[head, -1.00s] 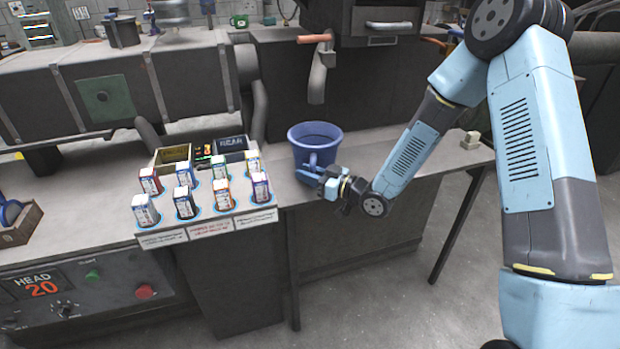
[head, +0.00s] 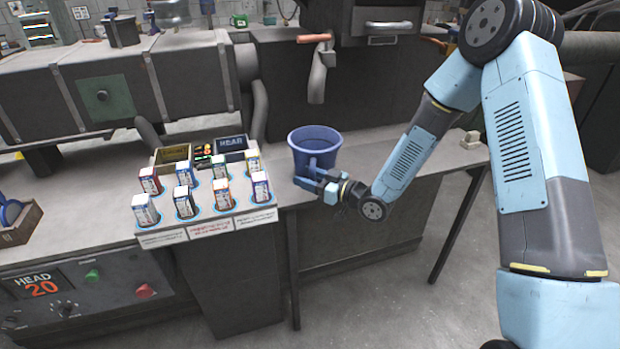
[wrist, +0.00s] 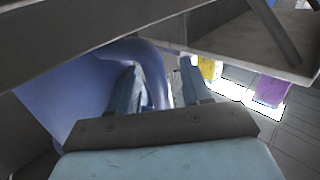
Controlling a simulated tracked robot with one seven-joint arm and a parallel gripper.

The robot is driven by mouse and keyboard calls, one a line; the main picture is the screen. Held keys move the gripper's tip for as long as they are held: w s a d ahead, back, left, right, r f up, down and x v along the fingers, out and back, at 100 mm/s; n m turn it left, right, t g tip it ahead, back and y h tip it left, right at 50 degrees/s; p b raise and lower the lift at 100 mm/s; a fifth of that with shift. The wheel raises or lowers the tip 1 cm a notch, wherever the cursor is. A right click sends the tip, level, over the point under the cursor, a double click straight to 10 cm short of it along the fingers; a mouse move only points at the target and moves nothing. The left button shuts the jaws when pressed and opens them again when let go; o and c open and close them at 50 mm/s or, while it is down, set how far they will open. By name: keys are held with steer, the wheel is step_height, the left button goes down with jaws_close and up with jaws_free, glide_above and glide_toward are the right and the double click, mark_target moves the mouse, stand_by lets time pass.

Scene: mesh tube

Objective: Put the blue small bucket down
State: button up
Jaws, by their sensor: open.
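The blue small bucket (head: 314,142) stands upright on the grey worktop, near its front edge, in the head view. My gripper (head: 305,178) is at the bucket's front, low beside its handle. In the wrist view the bucket's blue wall (wrist: 75,90) fills the left, and its curved handle (wrist: 153,70) passes between the fingers of my gripper (wrist: 165,90). The fingers are apart, with a gap visible on the handle's right. The bucket's base is partly hidden by my gripper in the head view.
A rack of several small boxes (head: 205,190) stands left of the bucket on the worktop (head: 400,150). A pipe with an orange handle (head: 316,70) hangs behind the bucket. A small beige block (head: 471,140) lies at the right end.

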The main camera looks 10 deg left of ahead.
steer(key=v, duration=1.2)
steer(key=shift+r, duration=0.1)
steer(key=w+d+r+m+t+h, duration=0.2)
steer(key=w+d+r+t+h, duration=0.1)
steer(key=w+d+r+h, duration=0.45)
steer(key=s+d+r+m+t+h, duration=0.1)
steer(key=s+d+r+m+h, duration=0.1)
steer(key=d+r+h, duration=0.35)
steer(key=s+d+r+m+t+h, duration=0.1)
steer(key=d+r+m+h, duration=0.15)
steer(key=d, duration=0.55)
steer(key=s+d+r+m+g+h, duration=0.25)
steer(key=s+d+r+m, duration=0.25)
steer(key=s+d+r, duration=0.4)
steer(key=s+r+m+g, duration=0.2)
steer(key=s+m, duration=0.1)
steer(key=s, duration=1.4)
steer(key=shift+s+a+r+y, duration=0.2)
steer(key=shift+a+r+y, duration=0.1)
steer(key=shift+r, duration=0.1)
